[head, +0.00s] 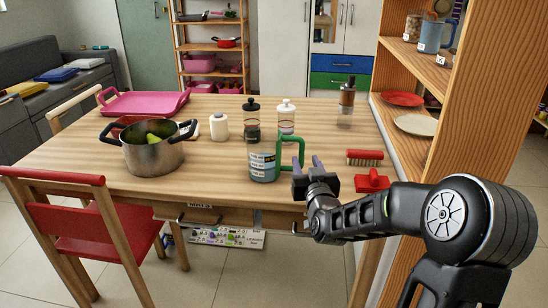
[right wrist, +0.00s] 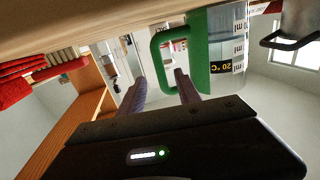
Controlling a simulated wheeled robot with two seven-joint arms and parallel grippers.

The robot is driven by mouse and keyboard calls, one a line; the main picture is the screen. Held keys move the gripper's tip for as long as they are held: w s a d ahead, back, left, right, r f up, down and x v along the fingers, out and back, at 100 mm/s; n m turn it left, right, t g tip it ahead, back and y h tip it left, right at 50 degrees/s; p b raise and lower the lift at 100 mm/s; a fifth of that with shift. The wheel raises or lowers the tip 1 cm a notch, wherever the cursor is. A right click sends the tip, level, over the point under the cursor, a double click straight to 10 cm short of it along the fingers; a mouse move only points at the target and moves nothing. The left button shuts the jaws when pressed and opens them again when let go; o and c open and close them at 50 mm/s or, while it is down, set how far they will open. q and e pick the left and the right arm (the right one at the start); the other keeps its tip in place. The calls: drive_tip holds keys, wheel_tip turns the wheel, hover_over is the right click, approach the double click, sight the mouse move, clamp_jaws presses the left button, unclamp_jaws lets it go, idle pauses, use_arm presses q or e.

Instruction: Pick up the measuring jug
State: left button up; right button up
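The measuring jug (head: 263,168) stands upright near the front edge of the wooden table. It is clear grey with printed labels and a green handle on its right side. In the right wrist view the jug (right wrist: 228,55) appears upside down, its green handle just ahead of the fingertips. My right gripper (head: 308,163) is open and empty, just right of the handle; its two fingers (right wrist: 160,77) are spread in the wrist view, with the handle's upright bar in line with the gap. I cannot tell whether they touch it. My left gripper is not in view.
A metal pot (head: 153,157) stands at left, before a pink tray (head: 146,103). A white jar (head: 219,127), a dark-lidded jar (head: 252,122) and a white-lidded jar (head: 286,115) stand behind the jug. A brush (head: 364,158) and red item (head: 372,181) lie at right, near the shelf (head: 463,100).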

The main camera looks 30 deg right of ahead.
sight(302, 153)
drive_tip(key=shift+w+d, duration=0.15)
drive_tip(key=shift+w, duration=0.15)
drive_tip(key=shift+x, duration=2.6)
drive_tip(key=shift+r, duration=0.1)
clamp_jaws()
drive_tip(key=shift+r, duration=0.1)
